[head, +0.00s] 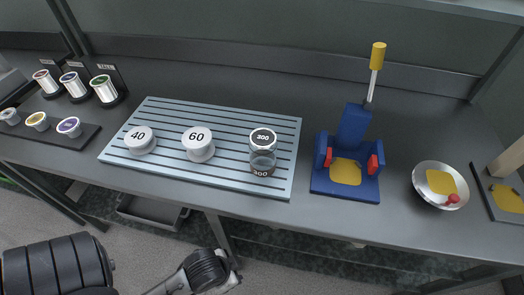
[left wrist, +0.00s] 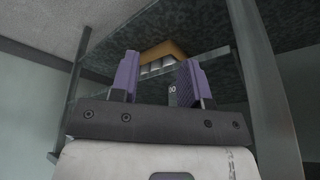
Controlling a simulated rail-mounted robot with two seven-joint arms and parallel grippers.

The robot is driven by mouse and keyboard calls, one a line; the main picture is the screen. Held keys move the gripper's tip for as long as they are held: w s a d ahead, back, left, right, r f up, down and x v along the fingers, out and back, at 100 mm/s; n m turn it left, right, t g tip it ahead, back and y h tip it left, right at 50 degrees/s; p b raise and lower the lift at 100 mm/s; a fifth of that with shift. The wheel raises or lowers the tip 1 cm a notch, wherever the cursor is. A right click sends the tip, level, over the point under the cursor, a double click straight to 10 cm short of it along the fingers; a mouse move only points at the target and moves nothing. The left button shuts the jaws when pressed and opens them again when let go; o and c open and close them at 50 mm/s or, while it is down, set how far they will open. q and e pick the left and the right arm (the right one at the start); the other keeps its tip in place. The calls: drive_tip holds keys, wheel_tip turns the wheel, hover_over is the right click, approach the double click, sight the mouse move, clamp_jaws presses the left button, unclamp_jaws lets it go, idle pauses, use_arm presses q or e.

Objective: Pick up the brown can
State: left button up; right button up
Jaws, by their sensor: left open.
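Three silvery cans stand on small black stands at the far left in the head view. The leftmost can (head: 46,81) has a reddish-brown top, the middle can (head: 74,84) a blue one and the right can (head: 104,88) a green one. I cannot tell for sure that the reddish-brown one is the brown can. My left gripper (left wrist: 157,80) shows two purple fingers set apart with nothing between them in the left wrist view. It is away from the cans and appears to face the underside of a bench or shelf. My right gripper is not seen.
A dark tray (head: 85,137) with small round lids lies before the cans. A grooved board (head: 225,118) carries weights marked 40, 60 and 300. A blue fixture (head: 352,125), a metal bowl (head: 425,172) and another dark tray (head: 478,178) stand rightward. An orange-brown piece (left wrist: 165,50) hangs beyond my fingers.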

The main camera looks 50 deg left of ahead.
use_arm(q)
drive_tip(key=shift+a, duration=0.1)
drive_tip(key=o, duration=1)
drive_tip(key=shift+d, duration=0.2)
